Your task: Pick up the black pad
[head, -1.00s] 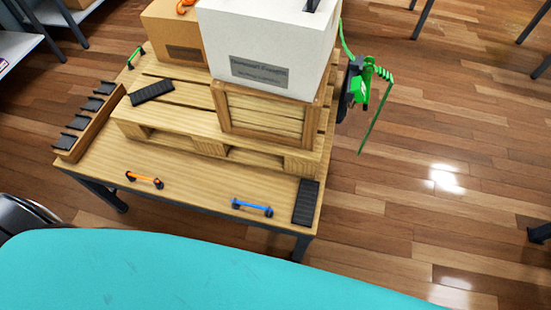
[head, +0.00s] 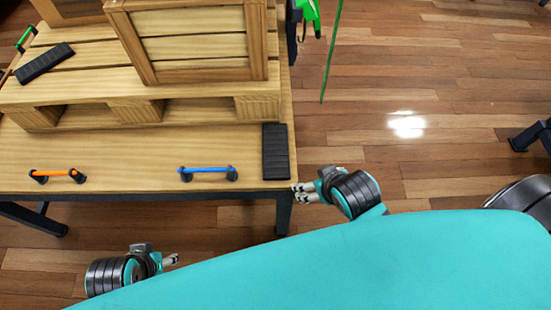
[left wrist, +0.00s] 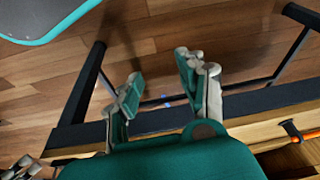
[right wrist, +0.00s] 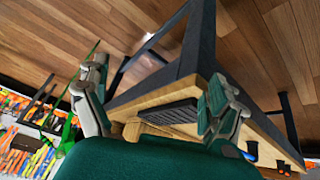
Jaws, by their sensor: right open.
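A black ribbed pad (head: 276,151) lies flat on the table (head: 120,165) at its front right corner. It also shows in the right wrist view (right wrist: 172,112), between my spread fingers but beyond them. A second black pad (head: 44,63) lies on the wooden pallet at the left. My right gripper (head: 300,192) is open and empty, just off the table corner and a little in front of the near pad, apart from it. My left gripper (head: 174,260) is in front of the table edge, low in the head view. The left wrist view (left wrist: 160,75) shows its fingers apart with nothing between them.
A blue handle (head: 208,170) and an orange handle (head: 57,174) lie along the table's front. The pallet (head: 130,110) carries a wooden crate (head: 195,45) behind the near pad. A green strap (head: 331,50) hangs at the right.

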